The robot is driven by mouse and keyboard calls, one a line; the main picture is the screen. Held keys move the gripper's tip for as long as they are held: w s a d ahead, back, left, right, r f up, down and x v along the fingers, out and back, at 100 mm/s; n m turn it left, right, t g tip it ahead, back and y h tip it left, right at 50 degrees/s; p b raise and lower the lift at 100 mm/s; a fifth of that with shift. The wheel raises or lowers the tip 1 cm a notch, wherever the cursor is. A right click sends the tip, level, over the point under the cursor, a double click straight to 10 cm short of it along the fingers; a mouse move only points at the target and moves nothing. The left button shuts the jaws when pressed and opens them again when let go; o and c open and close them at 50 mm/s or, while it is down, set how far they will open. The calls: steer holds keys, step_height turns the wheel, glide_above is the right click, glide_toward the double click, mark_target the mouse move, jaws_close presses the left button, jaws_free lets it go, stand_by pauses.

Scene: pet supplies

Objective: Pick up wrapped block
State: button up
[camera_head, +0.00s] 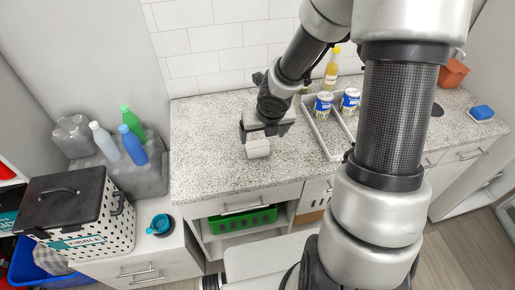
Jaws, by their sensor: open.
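A small pale, whitish block (258,149), which looks like the wrapped block, lies on the speckled countertop (205,135) near its front edge. My gripper (259,138) comes down from above and is directly over the block, with its jaws open. The gripper body covers the back part of the block. I cannot tell whether the fingers touch the block or reach around its sides.
Right of my gripper, a grey tray (318,139) stands near blue-and-white cans (324,105) and a yellow bottle (331,72). A blue sponge-like item (482,113) lies far right. Bottles (133,145) and a dotted kibble bin (118,213) stand left. The counter's left part is clear.

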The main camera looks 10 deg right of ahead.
mark_target(257, 145)
steer(key=b+x, duration=0.3)
steer(key=x, duration=0.3)
steer(key=shift+f, duration=0.15)
steer(key=shift+a+b+x, duration=0.15)
steer(key=shift+b+x, duration=0.5)
steer(key=shift+x, duration=0.7)
steer(key=shift+a+b+x, duration=0.15)
steer(key=shift+b+x, duration=0.5)
steer(key=shift+x, duration=0.7)
steer(key=shift+w, duration=0.15)
steer(key=shift+r, duration=0.25)
steer(key=c, duration=1.3)
